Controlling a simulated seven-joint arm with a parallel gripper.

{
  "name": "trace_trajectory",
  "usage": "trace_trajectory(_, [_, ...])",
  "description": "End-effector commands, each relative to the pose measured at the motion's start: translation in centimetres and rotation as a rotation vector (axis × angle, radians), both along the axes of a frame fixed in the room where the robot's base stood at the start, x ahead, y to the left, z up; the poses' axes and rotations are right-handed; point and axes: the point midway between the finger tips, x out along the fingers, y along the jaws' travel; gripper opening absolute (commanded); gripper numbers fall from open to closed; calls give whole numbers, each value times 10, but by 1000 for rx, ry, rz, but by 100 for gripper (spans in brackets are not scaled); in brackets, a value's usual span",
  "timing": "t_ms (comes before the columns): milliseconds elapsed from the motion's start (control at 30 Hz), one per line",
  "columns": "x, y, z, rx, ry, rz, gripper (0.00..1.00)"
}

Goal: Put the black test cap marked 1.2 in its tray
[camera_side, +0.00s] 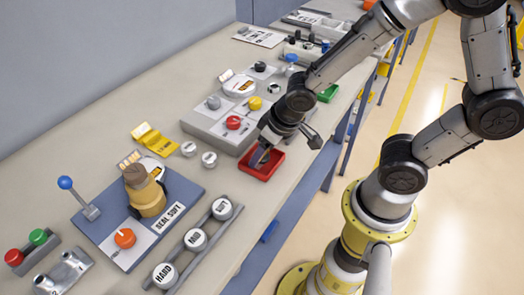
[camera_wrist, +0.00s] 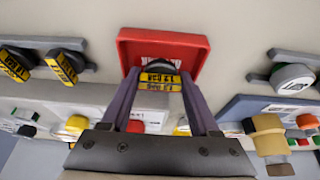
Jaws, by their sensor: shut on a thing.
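The black test cap (camera_wrist: 160,66) with a yellow label sits between the fingertips of my gripper (camera_wrist: 160,80) in the wrist view; the print on its label is too small to read surely. My gripper is shut on it. The red tray (camera_wrist: 199,50) lies right beyond the cap, its floor lettering partly covered. In the side view my gripper (camera_side: 261,156) reaches down into or just over the red tray (camera_side: 266,179). The cap is mostly hidden there, and I cannot tell whether it touches the tray floor.
Two more black caps with yellow labels (camera_wrist: 66,66) sit on a rack at left in the wrist view. A grey panel with coloured knobs (camera_side: 216,122) stands beside the tray. A green tray (camera_side: 328,94) lies farther along the bench. The blue SEAL SOFT fixture (camera_side: 185,187) is nearer.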

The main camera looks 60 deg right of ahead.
Motion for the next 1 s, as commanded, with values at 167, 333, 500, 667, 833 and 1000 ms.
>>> trace_trajectory(167, [0, 0, 0, 0, -1, 0, 20])
trace_trajectory(333, [0, 0, -3, 0, -1, 1, 65])
trace_trajectory(500, [0, 0, -3, 0, -1, 0, 74])
trace_trajectory(667, [0, 0, -3, 0, -1, 0, 74])
trace_trajectory(833, [-1, 0, 8, 0, -4, 0, 74])
trace_trajectory(1000, [-13, 0, 37, 1, -8, 0, 74])
